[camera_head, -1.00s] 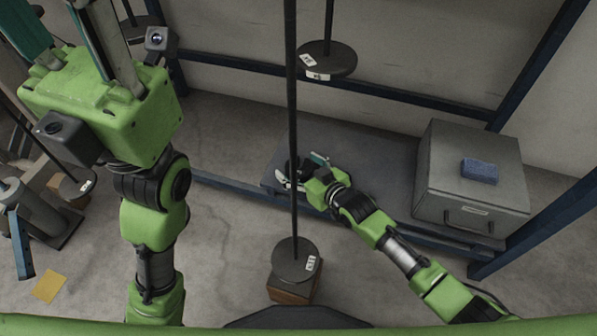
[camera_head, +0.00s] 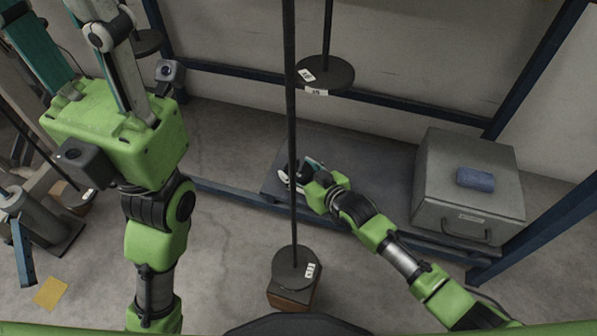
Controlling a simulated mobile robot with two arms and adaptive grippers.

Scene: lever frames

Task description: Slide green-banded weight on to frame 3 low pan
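No weight with a green band can be made out. A dark round pan (camera_head: 325,73) with white labels hangs on a rod at upper middle. A lower dark pan (camera_head: 292,266) with a label sits at the foot of a long rod, over a wooden block. The labels are too small to read, so I cannot tell which frame is which. My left gripper (camera_head: 72,48) is large at upper left, fingers apart where visible; their tips are cut off or hidden.
More pans (camera_head: 146,42) hang at left. A yellow sheet (camera_head: 50,292) lies on the floor.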

